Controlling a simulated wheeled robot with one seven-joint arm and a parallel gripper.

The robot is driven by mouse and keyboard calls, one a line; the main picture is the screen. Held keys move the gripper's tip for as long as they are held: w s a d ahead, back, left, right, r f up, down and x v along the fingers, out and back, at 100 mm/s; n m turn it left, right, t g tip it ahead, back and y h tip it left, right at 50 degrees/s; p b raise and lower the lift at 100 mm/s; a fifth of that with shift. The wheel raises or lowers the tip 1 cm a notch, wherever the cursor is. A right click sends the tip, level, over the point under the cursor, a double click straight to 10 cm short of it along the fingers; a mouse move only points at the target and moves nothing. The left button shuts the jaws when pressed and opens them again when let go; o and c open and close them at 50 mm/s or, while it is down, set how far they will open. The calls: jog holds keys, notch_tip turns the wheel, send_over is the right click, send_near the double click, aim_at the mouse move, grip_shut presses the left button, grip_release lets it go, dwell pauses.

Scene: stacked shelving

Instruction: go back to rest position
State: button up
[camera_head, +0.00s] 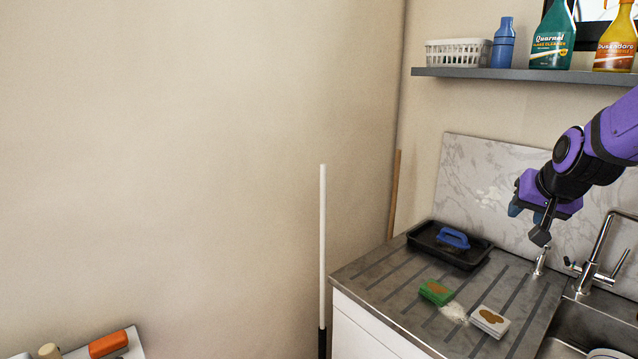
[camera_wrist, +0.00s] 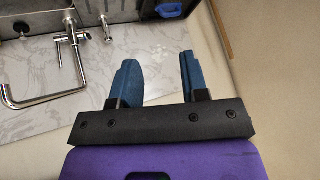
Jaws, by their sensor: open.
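My gripper (camera_head: 528,222) hangs from my purple arm at the right of the head view, above the back of the counter and in front of the marble splashback. In the wrist view my gripper (camera_wrist: 157,80) shows two blue fingers held apart with nothing between them. Behind the fingers are the splashback and the beige wall. No held object shows in either view.
A faucet (camera_head: 600,250) stands at right. A shelf (camera_head: 520,75) with bottles is above.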

jog(key=s+a+r+n, duration=0.1)
jog(key=s+a+r, duration=0.1)
jog(key=s, duration=0.6)
jog(key=s+a+r+n+g, duration=0.1)
jog(key=s+a+r+n, duration=0.1)
jog(key=s+a, duration=0.3)
jog(key=s+a+r+n+g+y, duration=0.1)
jog(key=s+a+r+n, duration=0.1)
jog(key=s, duration=0.9)
jog(key=shift+s+a+r, duration=0.15)
jog(key=shift+s+a, duration=0.1)
jog(key=shift+a, duration=0.4)
jog(key=shift+d, duration=0.1)
